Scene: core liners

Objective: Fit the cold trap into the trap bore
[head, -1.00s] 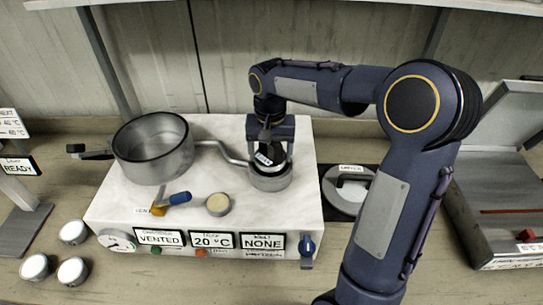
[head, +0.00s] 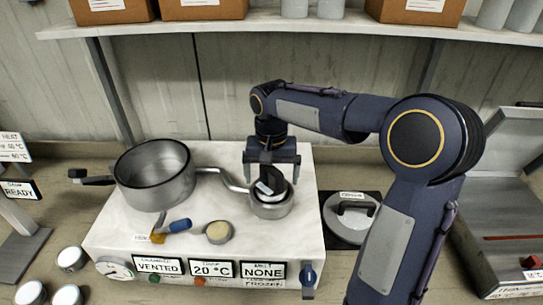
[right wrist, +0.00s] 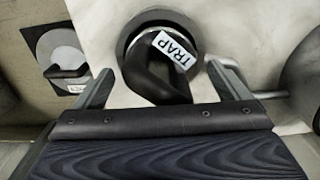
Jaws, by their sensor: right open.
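The cold trap (head: 270,190), dark with a white label, stands in the round metal trap bore (head: 270,209) at the right of the white bench unit. How deep it sits is hidden. In the right wrist view the trap (right wrist: 155,75) shows a dark curved handle and the label TRAP, inside the bore's ring (right wrist: 121,40). My right gripper (head: 272,178) is open just above the trap, its fingers apart on either side of the handle. The right wrist view also shows the spread fingers clear of the handle. My left gripper is not in view.
A steel pot (head: 154,175) on the left joins the bore by a bent pipe (head: 222,178). A round lid (head: 350,217) is right of the unit. The overhead shelf (head: 300,26) holds boxes.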

